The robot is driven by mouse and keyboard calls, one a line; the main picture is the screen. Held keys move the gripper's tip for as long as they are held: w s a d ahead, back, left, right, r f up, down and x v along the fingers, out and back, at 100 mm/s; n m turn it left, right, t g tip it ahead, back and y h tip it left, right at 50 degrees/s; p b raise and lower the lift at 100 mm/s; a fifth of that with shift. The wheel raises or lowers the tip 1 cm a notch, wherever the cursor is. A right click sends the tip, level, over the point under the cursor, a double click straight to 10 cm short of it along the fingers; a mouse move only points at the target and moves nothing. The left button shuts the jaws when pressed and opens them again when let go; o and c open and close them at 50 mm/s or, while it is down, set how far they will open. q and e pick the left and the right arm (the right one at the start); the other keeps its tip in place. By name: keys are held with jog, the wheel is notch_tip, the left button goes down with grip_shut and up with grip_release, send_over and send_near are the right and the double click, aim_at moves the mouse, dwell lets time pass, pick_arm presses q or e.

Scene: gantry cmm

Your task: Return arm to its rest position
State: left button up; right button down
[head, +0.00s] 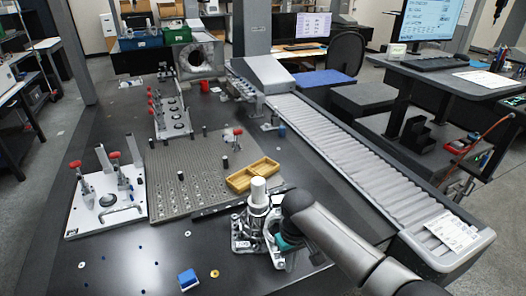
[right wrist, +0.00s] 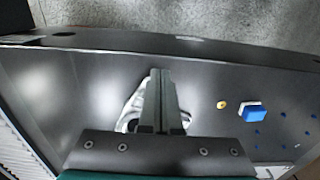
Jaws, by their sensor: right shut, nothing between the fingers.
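My right arm reaches in from the lower right of the head view and ends at a dark wrist with a teal band. My right gripper (head: 277,257) is low at the near side of the table, beside a silver fixture with a white upright cylinder (head: 258,190); it is partly hidden by the wrist. In the right wrist view my right gripper (right wrist: 160,100) has its grey fingers together with nothing between them. A silver part (right wrist: 132,107) shows partly behind the fingers; I cannot tell whether they touch it. My left gripper is not in view.
A blue block (head: 188,278) and a yellow ring (head: 214,273) lie left of the gripper. A perforated plate (head: 185,190) carries a wooden tray (head: 240,182). Red-handled clamps stand on a white plate (head: 78,215). A roller conveyor (head: 340,155) runs along the right.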

jog(key=s+d+f+m+b, duration=0.1)
jog(key=s+d+f, duration=0.1)
jog(key=s+f, duration=0.7)
jog(key=s+d+f+m+b, duration=0.1)
jog(key=s+d+f, duration=0.3)
jog(key=f, duration=0.9)
jog(key=s+d+f, duration=0.1)
jog(key=s+f, duration=0.2)
jog(key=s, duration=0.6)
jog(key=s+d+f, duration=0.1)
jog(key=s+f, duration=0.3)
jog(key=s, duration=0.5)
jog(key=s+d+f+t+b, duration=0.1)
jog(key=s+f, duration=0.3)
jog(key=s, duration=0.5)
jog(key=shift+s, duration=0.35)
